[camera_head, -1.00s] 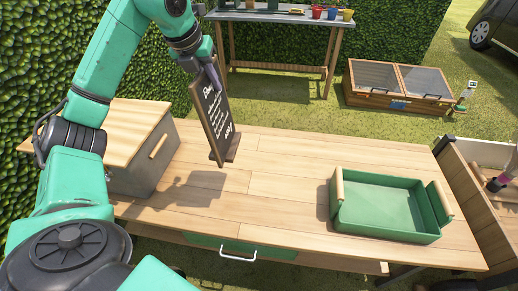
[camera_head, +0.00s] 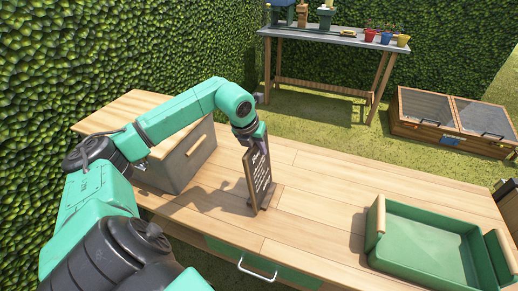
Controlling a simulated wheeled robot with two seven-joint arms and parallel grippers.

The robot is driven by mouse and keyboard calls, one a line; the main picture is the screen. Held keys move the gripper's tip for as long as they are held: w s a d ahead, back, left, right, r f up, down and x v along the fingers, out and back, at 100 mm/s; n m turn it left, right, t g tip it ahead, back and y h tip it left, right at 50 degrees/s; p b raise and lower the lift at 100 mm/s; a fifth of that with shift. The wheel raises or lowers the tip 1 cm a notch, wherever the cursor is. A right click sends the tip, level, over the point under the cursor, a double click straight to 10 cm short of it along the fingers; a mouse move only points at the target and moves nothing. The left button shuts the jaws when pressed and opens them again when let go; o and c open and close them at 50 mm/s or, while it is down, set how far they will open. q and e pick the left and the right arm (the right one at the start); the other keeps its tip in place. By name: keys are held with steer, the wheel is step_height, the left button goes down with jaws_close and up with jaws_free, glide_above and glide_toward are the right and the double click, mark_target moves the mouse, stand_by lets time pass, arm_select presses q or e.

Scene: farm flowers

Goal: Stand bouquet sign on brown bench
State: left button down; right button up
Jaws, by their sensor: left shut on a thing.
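The bouquet sign (camera_head: 259,178) is a dark board with white writing, a wooden frame and a wooden foot. It is upright, slightly tilted, over the middle of the brown bench (camera_head: 310,215). Its foot is at or very near the bench top; I cannot tell whether it touches. My left gripper (camera_head: 256,140) is shut on the top of the sign; its fingertips are partly hidden. My right gripper is not in view.
A grey box with a wooden lid (camera_head: 187,158) stands on the bench to the left. A green tray (camera_head: 425,250) with wooden handles sits at the right. The bench top between them is clear around the sign. A potting table (camera_head: 345,40) and a cold frame (camera_head: 450,125) stand behind.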

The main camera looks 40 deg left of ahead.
arm_select(q)
steer(key=c, duration=1.3)
jaws_free()
steer(key=o, duration=0.4)
steer(key=shift+r, duration=0.15)
steer(key=b+v, duration=0.2)
steer(key=v, duration=1)
